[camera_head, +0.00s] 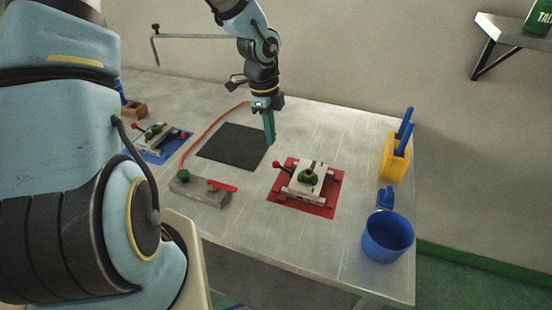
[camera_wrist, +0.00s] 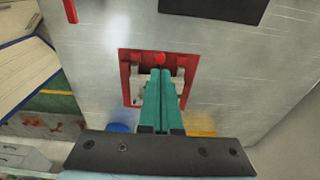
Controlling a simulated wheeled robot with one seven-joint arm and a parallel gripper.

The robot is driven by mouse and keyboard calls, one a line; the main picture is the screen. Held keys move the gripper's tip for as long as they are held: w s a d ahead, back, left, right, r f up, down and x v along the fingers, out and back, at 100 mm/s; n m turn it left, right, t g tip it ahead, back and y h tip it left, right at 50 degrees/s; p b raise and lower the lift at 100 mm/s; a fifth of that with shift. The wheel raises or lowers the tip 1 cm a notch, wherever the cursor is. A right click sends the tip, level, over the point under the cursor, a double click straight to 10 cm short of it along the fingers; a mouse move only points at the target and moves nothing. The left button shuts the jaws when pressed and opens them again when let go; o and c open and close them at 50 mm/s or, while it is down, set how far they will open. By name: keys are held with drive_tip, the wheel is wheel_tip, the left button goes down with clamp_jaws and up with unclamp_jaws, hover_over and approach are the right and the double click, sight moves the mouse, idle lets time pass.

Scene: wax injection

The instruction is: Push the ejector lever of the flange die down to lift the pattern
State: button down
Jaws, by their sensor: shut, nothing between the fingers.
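A metal die (camera_head: 308,180) sits on a red mat (camera_head: 325,207) right of the table's middle. A dark green round pattern (camera_head: 309,176) lies on its top, and a lever with a red ball knob (camera_head: 276,167) sticks out at its left. My gripper (camera_head: 270,141) points down, shut and empty, behind and left of this die, apart from it in the head view. In the wrist view, the shut green fingers (camera_wrist: 162,72) cover much of the die, with the red knob (camera_wrist: 159,58) just beyond their tips. A second die (camera_head: 152,133) with a green pattern sits on a blue mat.
A black mat (camera_head: 232,144) lies at the middle back. A grey block with a red handle (camera_head: 205,190) and an orange hose (camera_head: 211,126) lie left of the red mat. A yellow holder (camera_head: 395,160) and a blue cup (camera_head: 388,236) stand at the right edge.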

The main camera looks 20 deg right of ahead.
drive_tip(key=shift+f, duration=0.2)
drive_tip(key=b, duration=0.2)
hover_over(283, 168)
drive_tip(key=w+a, duration=0.2)
wheel_tip(283, 168, down, 6)
drive_tip(key=shift+w+a+r, duration=0.1)
drive_tip(key=shift+a+r, duration=0.05)
drive_tip(key=shift+r, duration=0.1)
drive_tip(key=shift+f+b, duration=0.6)
drive_tip(key=shift+b, duration=0.2)
wheel_tip(283, 168, down, 2)
drive_tip(key=shift+f+b, duration=0.1)
drive_tip(key=shift+b, duration=0.7)
drive_tip(key=shift+r+p, duration=0.25)
drive_tip(key=shift+p, duration=0.05)
drive_tip(key=w+a+r+p, duration=0.1)
drive_tip(key=a+p, duration=0.1)
drive_tip(key=shift+w+r+p, duration=0.1)
drive_tip(key=shift+w+p, duration=0.2)
drive_tip(key=shift+w, duration=0.05)
drive_tip(key=shift+a, duration=0.15)
drive_tip(key=shift+f, duration=0.2)
